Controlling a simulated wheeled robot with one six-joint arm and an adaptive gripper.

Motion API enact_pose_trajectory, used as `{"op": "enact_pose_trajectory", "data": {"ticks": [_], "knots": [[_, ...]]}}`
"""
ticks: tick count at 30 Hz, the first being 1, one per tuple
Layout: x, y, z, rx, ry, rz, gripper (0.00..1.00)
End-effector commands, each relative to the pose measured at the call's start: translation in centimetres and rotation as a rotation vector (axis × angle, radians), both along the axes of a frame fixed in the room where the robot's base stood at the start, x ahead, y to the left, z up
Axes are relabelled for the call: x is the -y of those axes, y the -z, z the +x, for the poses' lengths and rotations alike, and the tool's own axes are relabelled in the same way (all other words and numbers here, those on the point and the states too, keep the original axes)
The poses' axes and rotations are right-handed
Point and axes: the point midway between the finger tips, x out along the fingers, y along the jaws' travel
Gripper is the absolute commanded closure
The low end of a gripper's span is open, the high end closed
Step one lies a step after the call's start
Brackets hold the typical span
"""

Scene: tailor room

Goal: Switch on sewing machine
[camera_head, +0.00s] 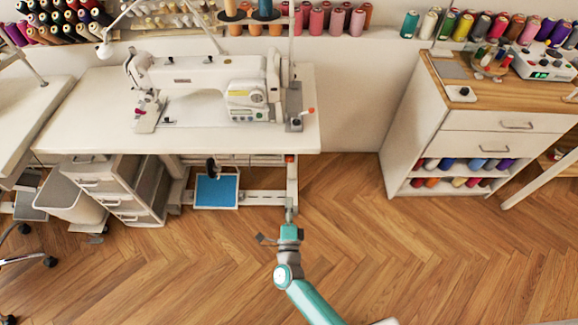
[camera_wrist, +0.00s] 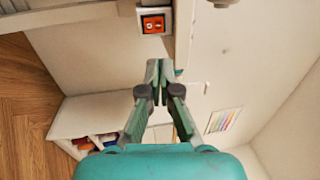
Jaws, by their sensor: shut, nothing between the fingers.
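The white sewing machine (camera_head: 205,78) stands on a white table (camera_head: 270,140) in the head view. A small switch box with a red-orange switch (camera_wrist: 153,24) shows in the wrist view, fixed by the table's edge. In the head view a small red spot at the switch (camera_head: 289,158) shows under the table's right front edge. My gripper (camera_wrist: 160,72) is shut and empty, its tips apart from the switch, which lies beyond them in the wrist view. In the head view my gripper (camera_head: 289,212) is below the switch, in front of the table's right leg.
A blue foot pedal (camera_head: 216,190) sits under the table, with drawers (camera_head: 120,185) and a bin (camera_head: 70,197) to its left. A cabinet (camera_head: 480,140) with thread spools stands at the right. The wooden floor between table and cabinet is clear.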

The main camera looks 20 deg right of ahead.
Motion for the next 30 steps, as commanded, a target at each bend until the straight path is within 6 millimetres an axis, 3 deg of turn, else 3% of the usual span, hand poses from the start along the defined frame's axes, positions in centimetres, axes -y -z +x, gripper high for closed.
{"op": "enact_pose_trajectory", "data": {"ticks": [8,21,30], "knots": [[0.7,-0.4,2.0,0.001,0.003,0.001,1.00],[3.2,-1.7,9.5,0.001,0.002,0.000,1.00],[4.2,-2.2,12.7,0.000,0.000,-0.001,1.00]]}}
